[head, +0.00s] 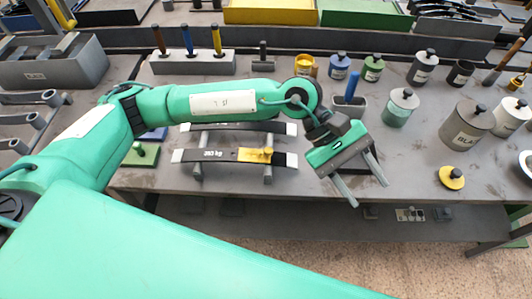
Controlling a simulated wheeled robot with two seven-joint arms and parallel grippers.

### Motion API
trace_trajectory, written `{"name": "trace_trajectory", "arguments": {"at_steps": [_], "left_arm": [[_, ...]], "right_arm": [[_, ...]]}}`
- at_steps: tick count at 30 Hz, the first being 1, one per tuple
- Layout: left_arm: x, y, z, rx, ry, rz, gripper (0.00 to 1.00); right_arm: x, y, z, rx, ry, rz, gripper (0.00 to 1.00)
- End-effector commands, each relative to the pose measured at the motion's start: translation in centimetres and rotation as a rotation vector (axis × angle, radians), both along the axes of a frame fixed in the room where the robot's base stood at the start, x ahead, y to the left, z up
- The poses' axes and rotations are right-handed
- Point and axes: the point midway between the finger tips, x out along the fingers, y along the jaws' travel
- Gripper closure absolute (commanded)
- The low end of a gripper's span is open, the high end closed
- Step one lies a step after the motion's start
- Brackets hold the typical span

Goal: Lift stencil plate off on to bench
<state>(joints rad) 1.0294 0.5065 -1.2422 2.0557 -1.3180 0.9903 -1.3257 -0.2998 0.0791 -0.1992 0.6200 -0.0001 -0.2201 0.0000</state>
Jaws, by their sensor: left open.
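A small yellow plate with a knob (254,155), which looks like the stencil plate, lies on a dark curved spring leaf (213,156) with light ends and white lettering. The leaf rests on grey supports on the bench (305,205). My left gripper (361,181) is open and empty, to the right of the leaf and apart from the plate, near the bench's front edge. My left arm passes behind the leaf in the picture and hides part of the bench. My right gripper is not in view.
A second leaf (240,127) lies behind the first. Paint pots, including a grey one (467,126), crowd the right side. A yellow lid (451,177) lies at the front right. A block holding brushes (193,64) stands behind my arm. Bare bench lies around my gripper.

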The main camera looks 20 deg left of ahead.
Motion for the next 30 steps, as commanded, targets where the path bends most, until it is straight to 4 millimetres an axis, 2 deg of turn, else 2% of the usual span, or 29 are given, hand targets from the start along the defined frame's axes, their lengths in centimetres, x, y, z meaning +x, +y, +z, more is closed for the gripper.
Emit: {"name": "trace_trajectory", "arguments": {"at_steps": [3,6,9,13,17,20,30], "left_arm": [[3.5,4.7,-3.2,0.252,-0.256,-0.127,0.52],[6.6,9.3,-4.6,0.466,-0.416,-0.228,0.52],[9.6,13.7,-4.7,0.651,-0.526,-0.307,0.52],[12.1,17.9,-4.0,0.826,-0.597,-0.373,0.52],[13.2,20.0,-3.5,0.912,-0.622,-0.404,0.52],[13.3,20.6,-4.3,0.931,-0.624,-0.413,0.52],[13.1,21.2,-10.4,0.927,-0.623,-0.412,0.52]], "right_arm": [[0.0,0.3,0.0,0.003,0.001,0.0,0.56],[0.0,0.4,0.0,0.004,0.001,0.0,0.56],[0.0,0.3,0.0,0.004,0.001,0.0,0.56],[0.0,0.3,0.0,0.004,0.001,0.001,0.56],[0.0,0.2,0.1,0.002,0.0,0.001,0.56],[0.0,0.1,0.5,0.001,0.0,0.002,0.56],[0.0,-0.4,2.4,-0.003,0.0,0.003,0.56]]}}
